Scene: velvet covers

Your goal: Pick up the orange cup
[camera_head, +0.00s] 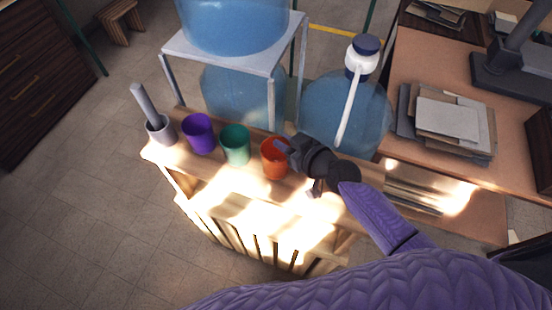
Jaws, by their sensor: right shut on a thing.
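The orange cup (272,160) stands upright on the wooden shelf top (205,172), at the right end of a row of cups. My right gripper (287,150) comes in from the right and is shut on the cup's right side near the rim. The gripper hides part of that side. The cup seems to rest on the wood; I cannot tell whether there is a gap under it. My left gripper is not in view.
A green cup (235,146) stands close on the left, then a purple cup (199,134) and a grey mortar with pestle (159,130). Large blue water bottles (345,112) and a white metal stand (232,52) are behind. A desk (420,60) with papers is at right.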

